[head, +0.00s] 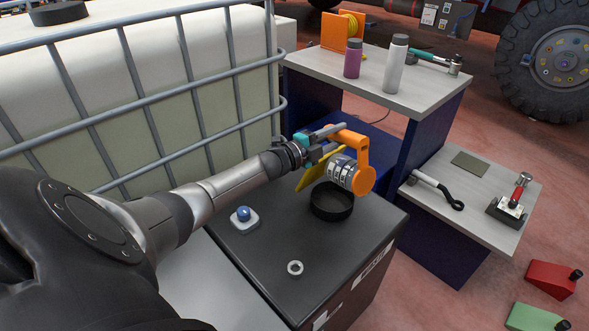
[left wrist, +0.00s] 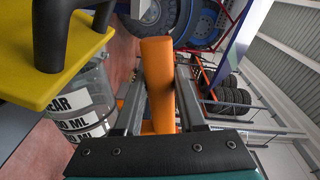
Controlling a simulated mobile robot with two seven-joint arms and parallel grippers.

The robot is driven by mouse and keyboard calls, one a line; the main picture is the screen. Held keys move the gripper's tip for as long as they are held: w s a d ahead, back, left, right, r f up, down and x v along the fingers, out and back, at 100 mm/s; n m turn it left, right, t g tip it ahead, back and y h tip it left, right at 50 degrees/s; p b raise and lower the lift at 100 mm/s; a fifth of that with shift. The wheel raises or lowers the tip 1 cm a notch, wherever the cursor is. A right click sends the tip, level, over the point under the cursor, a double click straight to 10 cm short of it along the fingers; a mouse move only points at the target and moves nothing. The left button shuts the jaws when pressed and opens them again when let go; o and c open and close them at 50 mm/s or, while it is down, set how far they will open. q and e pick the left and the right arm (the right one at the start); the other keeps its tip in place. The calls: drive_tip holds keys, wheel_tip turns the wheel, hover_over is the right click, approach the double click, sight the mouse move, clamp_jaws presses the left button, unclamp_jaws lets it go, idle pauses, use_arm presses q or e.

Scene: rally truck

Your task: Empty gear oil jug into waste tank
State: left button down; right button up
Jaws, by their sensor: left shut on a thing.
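The gear oil jug (head: 340,172) is a clear cylinder with white label bands, an orange end and an orange handle (head: 349,136). It lies tipped well over on its side, above the round black rim (head: 332,209) on top of a dark box-shaped tank (head: 265,255). My left gripper (head: 330,133) is shut on the orange handle, which also shows between its fingers in the left wrist view (left wrist: 158,75). The labelled jug side (left wrist: 90,110) shows there too. The jug's mouth and any liquid are hidden. My right gripper is not in view.
A yellow panel (head: 312,177) stands slanted close beside the jug and rim. A caged white tank (head: 140,95) blocks the left. A blue bench (head: 395,80) with two bottles stands behind. A blue knob (head: 243,213) and a small ring (head: 295,268) sit on the box.

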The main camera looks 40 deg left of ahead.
use_arm(q)
drive_tip(key=shift+w+a+r+n+p, duration=0.1)
drive_tip(key=shift+a+r+n+p, duration=0.15)
drive_tip(key=shift+r, duration=0.25)
drive_tip(key=shift+w+a+r+n+p, duration=0.15)
drive_tip(key=shift+a+r+p, duration=0.15)
drive_tip(key=shift+r, duration=0.2)
drive_tip(key=shift+s+r, duration=0.1)
drive_tip(key=shift+a, duration=0.15)
idle(0.9)
drive_tip(key=shift+w+a+r+n+p, duration=0.2)
drive_tip(key=shift+a+r+n+p, duration=0.15)
drive_tip(key=shift+a+r+n, duration=0.5)
drive_tip(key=shift+r, duration=0.2)
drive_tip(key=shift+a, duration=0.1)
idle(1.4)
drive_tip(key=shift+w+a+f+n+b, duration=0.15)
drive_tip(key=shift+a+n+b, duration=0.2)
drive_tip(key=shift+a+b, duration=0.1)
drive_tip(key=shift+w+a+f+n+b, duration=0.15)
drive_tip(key=shift+a+n+b, duration=0.15)
drive_tip(key=shift+a+b, duration=0.15)
idle(1.6)
